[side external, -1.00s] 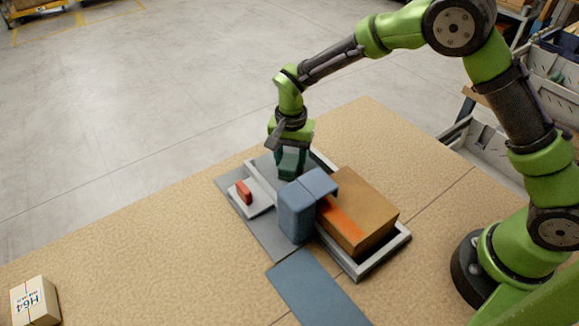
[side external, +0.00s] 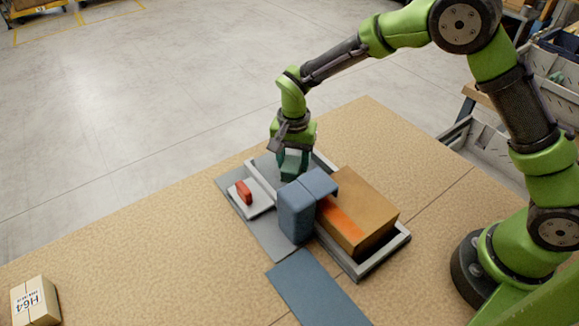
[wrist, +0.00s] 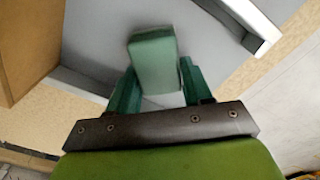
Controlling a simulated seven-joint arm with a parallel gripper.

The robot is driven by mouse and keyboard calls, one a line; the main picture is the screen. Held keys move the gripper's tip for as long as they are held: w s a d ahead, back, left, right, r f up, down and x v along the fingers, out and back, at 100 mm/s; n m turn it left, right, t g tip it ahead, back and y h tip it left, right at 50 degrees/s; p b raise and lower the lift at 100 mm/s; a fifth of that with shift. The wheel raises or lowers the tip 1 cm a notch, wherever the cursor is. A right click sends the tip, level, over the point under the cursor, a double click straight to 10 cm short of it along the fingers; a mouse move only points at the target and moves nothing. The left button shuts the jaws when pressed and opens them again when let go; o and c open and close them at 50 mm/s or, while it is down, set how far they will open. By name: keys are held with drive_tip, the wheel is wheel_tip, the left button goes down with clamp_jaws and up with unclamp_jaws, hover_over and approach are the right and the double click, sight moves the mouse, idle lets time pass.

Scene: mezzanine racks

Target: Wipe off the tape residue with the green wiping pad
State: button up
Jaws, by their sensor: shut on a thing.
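My gripper (side external: 291,176) is over the far part of the grey tray, behind the blue-grey block. In the wrist view my two dark green fingers (wrist: 157,92) are shut on the green wiping pad (wrist: 153,55), a pale green block. The pad hangs over the grey tray floor (wrist: 90,40). I cannot tell whether it touches the floor. In the side view the pad is mostly hidden by the fingers and the block. I cannot make out any tape residue in either view.
A brown box (side external: 365,205) with an orange patch sits in the grey-rimmed tray (side external: 385,256). A blue-grey block (side external: 296,212) stands beside it. A red piece (side external: 244,192) is on a pale plate at left. A blue mat (side external: 318,290) and a labelled box (side external: 35,301) lie nearer.

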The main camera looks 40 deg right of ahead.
drive_tip(key=s, duration=0.3)
drive_tip(key=shift+s, duration=0.15)
wheel_tip(320, 180, up, 8)
idle(0.5)
idle(0.4)
drive_tip(key=shift+s+d+f, duration=0.1)
drive_tip(key=shift+d+f, duration=0.05)
drive_tip(key=shift+f, duration=0.8)
drive_tip(key=shift+d+f, duration=0.2)
drive_tip(key=shift+f, duration=0.7)
drive_tip(key=shift+s+d+f, duration=0.1)
drive_tip(key=shift+d+f, duration=0.05)
drive_tip(key=shift+f, duration=0.8)
drive_tip(key=shift+w+f, duration=0.35)
drive_tip(key=shift+f, duration=0.3)
drive_tip(key=shift+w+f, duration=0.35)
drive_tip(key=shift+f, duration=0.25)
drive_tip(key=shift+c, duration=0.4)
drive_tip(key=shift+w, duration=1.45)
drive_tip(key=s, duration=0.4)
drive_tip(key=shift+s, duration=0.1)
wheel_tip(320, 180, up, 8)
